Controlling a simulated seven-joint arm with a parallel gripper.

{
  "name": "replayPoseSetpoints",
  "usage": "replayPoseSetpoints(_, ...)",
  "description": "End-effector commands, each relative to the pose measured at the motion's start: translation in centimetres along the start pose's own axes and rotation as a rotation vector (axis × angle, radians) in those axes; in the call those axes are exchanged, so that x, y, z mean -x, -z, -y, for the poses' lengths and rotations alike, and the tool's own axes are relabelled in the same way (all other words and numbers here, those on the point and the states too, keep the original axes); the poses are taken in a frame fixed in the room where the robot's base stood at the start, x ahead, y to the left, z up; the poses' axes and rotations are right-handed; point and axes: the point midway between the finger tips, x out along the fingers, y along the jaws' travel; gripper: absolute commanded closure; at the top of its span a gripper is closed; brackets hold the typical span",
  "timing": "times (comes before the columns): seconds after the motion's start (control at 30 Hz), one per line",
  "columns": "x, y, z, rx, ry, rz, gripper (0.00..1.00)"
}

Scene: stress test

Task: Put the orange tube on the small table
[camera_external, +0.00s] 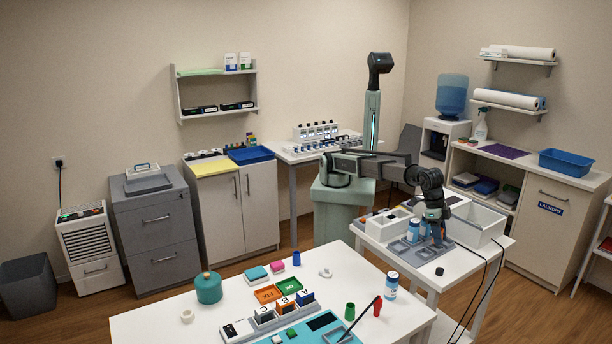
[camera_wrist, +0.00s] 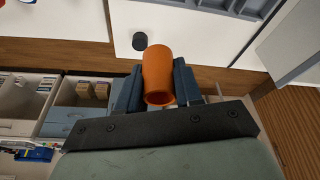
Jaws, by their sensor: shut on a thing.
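The orange tube (camera_wrist: 158,68) is clamped between the two dark blue-grey fingers of my gripper (camera_wrist: 159,84) in the wrist view. In the outside view my gripper (camera_external: 436,236) points down over the small white table (camera_external: 421,278) at the right, and the tube cannot be made out there. In the wrist view the table's white top (camera_wrist: 205,45) and its edge lie beyond the tube. I cannot tell whether the tube touches the table.
A small black cap (camera_external: 439,271) lies near the table's front edge, and also shows in the wrist view (camera_wrist: 140,41). A grey tray (camera_external: 408,253), blue-labelled bottles (camera_external: 413,231) and an open bin (camera_external: 473,228) crowd the table. The front strip is mostly clear.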

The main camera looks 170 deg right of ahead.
Motion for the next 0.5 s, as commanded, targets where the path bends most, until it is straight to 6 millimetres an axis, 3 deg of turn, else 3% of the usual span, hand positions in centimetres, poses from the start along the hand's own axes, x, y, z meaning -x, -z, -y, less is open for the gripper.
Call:
replayPoseSetpoints(0.1, 0.0, 1.1, 0.7, 0.026, 0.008, -0.001, 0.99)
replayPoseSetpoints(0.23, -0.8, 1.1, 1.1, 0.035, 0.011, -0.001, 0.99)
replayPoseSetpoints(0.5, -4.7, -0.3, 1.1, 0.034, 0.012, 0.001, 0.99)
